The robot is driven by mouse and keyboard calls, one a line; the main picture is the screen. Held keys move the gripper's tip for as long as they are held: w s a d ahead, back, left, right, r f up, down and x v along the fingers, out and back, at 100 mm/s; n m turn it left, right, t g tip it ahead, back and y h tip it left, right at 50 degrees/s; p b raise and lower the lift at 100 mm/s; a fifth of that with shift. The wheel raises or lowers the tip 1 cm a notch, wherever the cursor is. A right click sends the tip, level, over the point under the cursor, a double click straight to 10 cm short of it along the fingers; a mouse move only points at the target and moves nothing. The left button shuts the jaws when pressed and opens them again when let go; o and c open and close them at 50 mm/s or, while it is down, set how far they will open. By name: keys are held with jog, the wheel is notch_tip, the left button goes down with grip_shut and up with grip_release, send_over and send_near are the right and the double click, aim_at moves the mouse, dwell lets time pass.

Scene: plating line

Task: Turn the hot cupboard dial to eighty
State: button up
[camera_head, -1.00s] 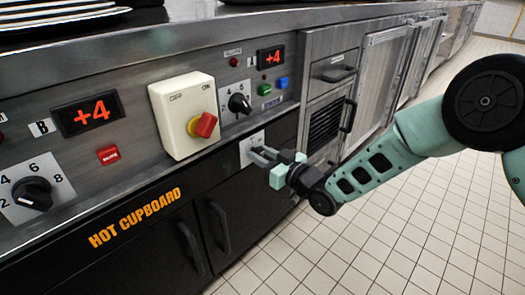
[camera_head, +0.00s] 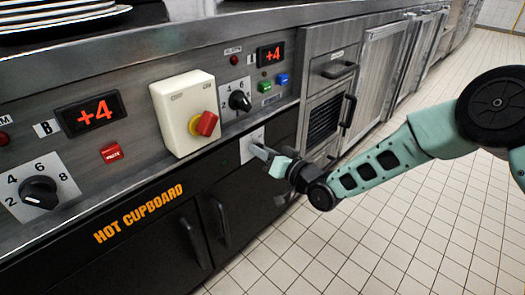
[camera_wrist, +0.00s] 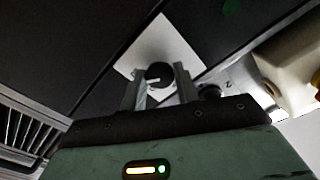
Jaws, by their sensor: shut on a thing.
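The hot cupboard dial is a dark round knob (camera_wrist: 160,73) on a small pale square plate (camera_wrist: 168,44), low on the black cupboard front. The plate also shows in the head view (camera_head: 247,146), where my fingers hide the knob. My gripper (camera_wrist: 159,84) is shut on this dial, with one finger on each side of it. In the head view my gripper (camera_head: 262,152) reaches the plate from the right and looks rolled. The dial's pointer and scale marks cannot be read. The orange HOT CUPBOARD lettering (camera_head: 139,214) is to the left.
A white isolator box (camera_head: 180,112) with a red and yellow switch juts out above left. Another black dial (camera_head: 239,101) sits above the plate, and a further one (camera_head: 39,192) at far left. Cupboard handles (camera_head: 220,222) stick out below. The tiled floor at right is clear.

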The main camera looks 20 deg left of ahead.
jog(key=shift+f, duration=0.1)
jog(key=o, duration=1)
jog(key=shift+c, duration=0.2)
jog(key=p+v, duration=0.4)
jog(key=v, duration=1.3)
jog(key=shift+d, duration=0.2)
jog(key=shift+s, duration=0.15)
